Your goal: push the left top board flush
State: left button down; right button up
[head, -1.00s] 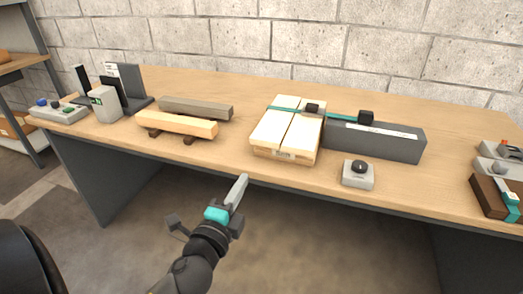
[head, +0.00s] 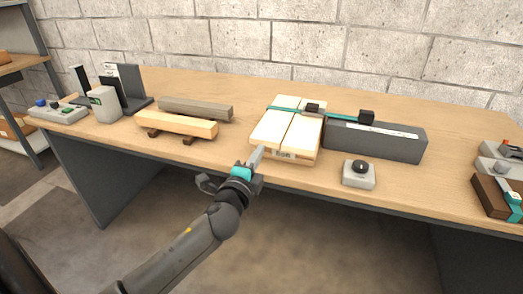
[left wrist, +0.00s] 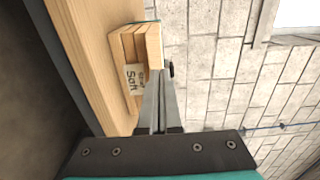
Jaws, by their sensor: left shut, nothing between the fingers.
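A small pallet stands near the table's front edge, with two pale top boards lying side by side. The left top board (head: 271,129) has its front end partly behind my fingers. The right top board (head: 303,132) lies beside it, with a narrow gap between them. A printed label (left wrist: 134,78) shows on the pallet's front in the left wrist view. My left gripper (head: 259,152) is shut and empty, its tips at the left board's front end. I cannot tell whether they touch it. The shut fingers also show in the left wrist view (left wrist: 162,90). My right gripper is not in view.
A teal strap with a dark clamp (head: 312,108) crosses the boards. A long grey block (head: 375,142) stands right of the pallet, and a grey knob box (head: 358,174) in front of it. Two beams, one of them light wood (head: 176,123), lie to the left.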

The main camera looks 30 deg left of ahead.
aim_at(265, 141)
pick_arm(q)
jog(key=shift+x, duration=1.35)
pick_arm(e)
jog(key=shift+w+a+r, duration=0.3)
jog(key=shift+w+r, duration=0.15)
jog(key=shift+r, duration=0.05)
pick_arm(q)
jog(key=shift+w, duration=0.1)
jog(key=shift+w+a+b, duration=0.1)
jog(key=shift+w+b, duration=0.2)
jog(key=shift+x, duration=1.1)
jog(key=shift+w+a, duration=0.1)
jog(key=shift+w, duration=0.4)
jog(key=shift+r, duration=0.1)
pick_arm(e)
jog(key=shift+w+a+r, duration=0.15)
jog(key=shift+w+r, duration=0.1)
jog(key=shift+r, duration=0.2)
pick_arm(q)
jog(key=shift+a, duration=0.1)
